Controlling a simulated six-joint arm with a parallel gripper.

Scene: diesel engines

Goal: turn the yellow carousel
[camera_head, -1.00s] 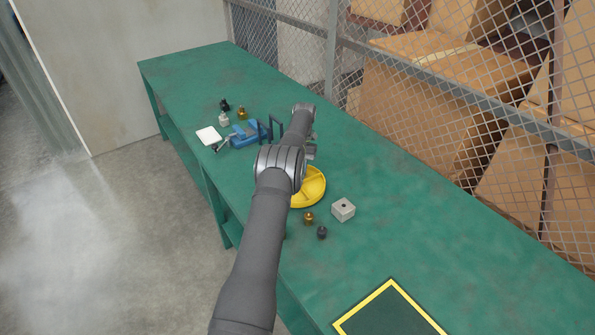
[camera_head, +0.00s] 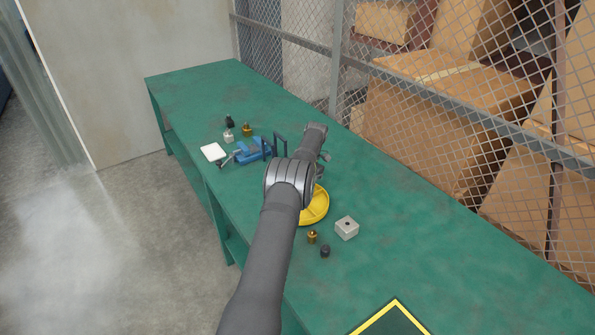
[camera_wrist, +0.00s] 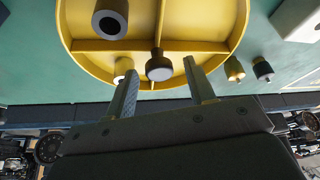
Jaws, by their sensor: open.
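The yellow carousel (camera_head: 318,208) is a round, divided tray on the green bench, partly hidden by my arm in the head view. In the wrist view the carousel (camera_wrist: 200,47) fills the upper middle, with dividers crossing inside it. A dark hollow cylinder (camera_wrist: 109,20), a dark round-headed part (camera_wrist: 159,68) and a small pale part (camera_wrist: 122,68) show in it. My gripper (camera_wrist: 160,68) is open, its two fingers apart at the carousel's near rim, with the dark round-headed part showing between them. Whether the fingers touch the carousel cannot be told. In the head view my arm hides the fingers.
A blue vise (camera_head: 254,151), a white plate (camera_head: 213,152) and small fittings stand at left. A wire fence (camera_head: 420,110) runs behind.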

